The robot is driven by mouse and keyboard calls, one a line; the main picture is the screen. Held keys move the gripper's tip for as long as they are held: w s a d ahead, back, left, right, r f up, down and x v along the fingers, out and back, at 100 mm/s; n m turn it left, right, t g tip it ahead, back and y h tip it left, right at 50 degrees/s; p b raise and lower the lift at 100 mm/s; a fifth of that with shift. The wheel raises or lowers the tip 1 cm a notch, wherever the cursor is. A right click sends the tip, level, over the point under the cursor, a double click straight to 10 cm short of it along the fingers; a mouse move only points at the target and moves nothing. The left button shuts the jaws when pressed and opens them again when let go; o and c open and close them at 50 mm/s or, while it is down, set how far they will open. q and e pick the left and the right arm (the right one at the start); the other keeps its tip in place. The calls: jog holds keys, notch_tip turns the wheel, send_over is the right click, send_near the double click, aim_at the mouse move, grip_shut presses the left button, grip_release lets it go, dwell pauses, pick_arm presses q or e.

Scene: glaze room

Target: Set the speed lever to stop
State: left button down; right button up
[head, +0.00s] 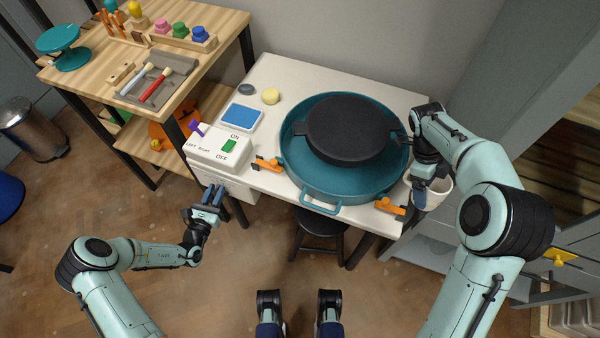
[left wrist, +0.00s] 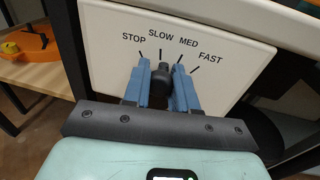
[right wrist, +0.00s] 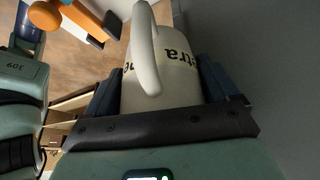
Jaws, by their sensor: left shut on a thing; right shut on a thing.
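The speed panel (left wrist: 225,48) is a white plate on the front of the table, marked STOP, SLOW, MED and FAST. The black knob of the speed lever (left wrist: 161,76) stands below the SLOW mark. My left gripper (left wrist: 162,85) is shut on this knob, one blue finger on each side. In the head view my left gripper (head: 207,196) is at the front of the white switch box (head: 220,150); the lever is hidden there. My right gripper (head: 420,192) is shut on a white mug (right wrist: 172,80) with dark lettering, beside the table's right edge.
A teal basin (head: 375,188) with a black wheel head (head: 350,130) fills the table's right part. Orange clamps (head: 390,207) sit at its front edge. A black stool (head: 320,222) stands below. A wooden shelf (head: 215,22) with tools is at the left.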

pick_arm(q)
jog(key=shift+w+a+n+p, duration=0.15)
jog(key=shift+a+n+p, duration=0.35)
jog(key=shift+n, duration=0.6)
pick_arm(e)
jog(key=shift+r, duration=0.8)
pick_arm(q)
jog(key=shift+w+a+f+n+g+p, duration=0.15)
jog(key=shift+a+f+n+g, duration=0.1)
jog(key=shift+n, duration=0.4)
jog(key=shift+w+a+f+n+g+p, duration=0.15)
jog(key=shift+a+n, duration=0.1)
jog(key=shift+n, duration=0.4)
pick_arm(e)
jog(key=shift+r, duration=0.35)
pick_arm(q)
jog(key=shift+s+a, duration=0.1)
jog(key=c, duration=0.9)
grip_release()
jog(key=shift+c, duration=0.2)
jog(key=p+v, duration=0.1)
jog(key=v, duration=1.1)
pick_arm(e)
jog(key=shift+w+r, duration=0.1)
jog(key=shift+r, duration=0.5)
pick_arm(q)
jog(key=shift+a, duration=0.15)
